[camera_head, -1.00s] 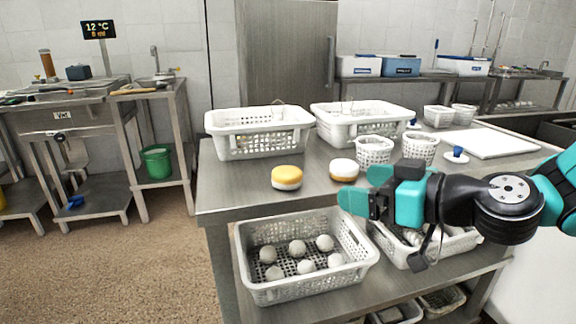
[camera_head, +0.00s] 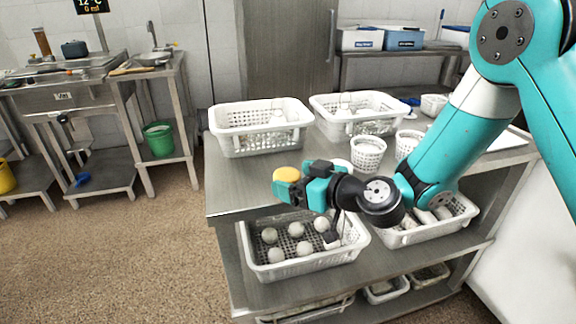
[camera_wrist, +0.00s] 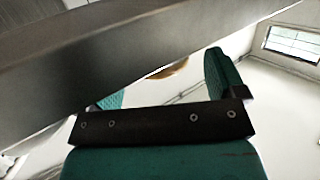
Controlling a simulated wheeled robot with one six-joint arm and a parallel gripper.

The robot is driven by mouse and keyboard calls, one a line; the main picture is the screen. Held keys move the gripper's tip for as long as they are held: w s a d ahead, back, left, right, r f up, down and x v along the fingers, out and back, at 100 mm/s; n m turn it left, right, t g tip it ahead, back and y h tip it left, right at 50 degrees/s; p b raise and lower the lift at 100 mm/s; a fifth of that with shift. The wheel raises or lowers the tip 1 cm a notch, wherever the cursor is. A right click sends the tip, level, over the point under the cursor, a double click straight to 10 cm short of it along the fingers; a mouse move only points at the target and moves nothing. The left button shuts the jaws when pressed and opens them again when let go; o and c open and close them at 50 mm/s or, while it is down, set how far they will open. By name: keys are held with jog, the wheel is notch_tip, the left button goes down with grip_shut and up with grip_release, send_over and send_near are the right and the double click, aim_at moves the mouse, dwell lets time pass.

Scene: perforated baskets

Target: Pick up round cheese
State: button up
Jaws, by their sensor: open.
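The yellow round cheese (camera_head: 286,174), with a pale lower band, stands on the steel table near its front. My gripper (camera_head: 291,189) is at its near right side and covers its lower part in the head view. In the wrist view the two teal fingers (camera_wrist: 165,85) are apart with nothing between them. A sliver of a yellow-brown round thing (camera_wrist: 172,69), likely the cheese, shows beyond them, mostly cut off by the grey table edge. A second, whitish round cheese (camera_head: 340,163) is mostly hidden behind my arm.
The steel table (camera_head: 232,199) has a front edge close to my gripper, and its edge (camera_wrist: 130,60) crosses the wrist view. Two white baskets (camera_head: 262,141) (camera_head: 352,127) stand behind. Small perforated cups (camera_head: 367,157) are to the right. A basket with white balls (camera_head: 310,262) is below.

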jog(key=shift+p+x, duration=0.45)
jog(key=shift+x, duration=0.55)
jog(key=c, duration=0.9)
jog(key=shift+c, duration=0.5)
jog(key=shift+r, duration=0.1)
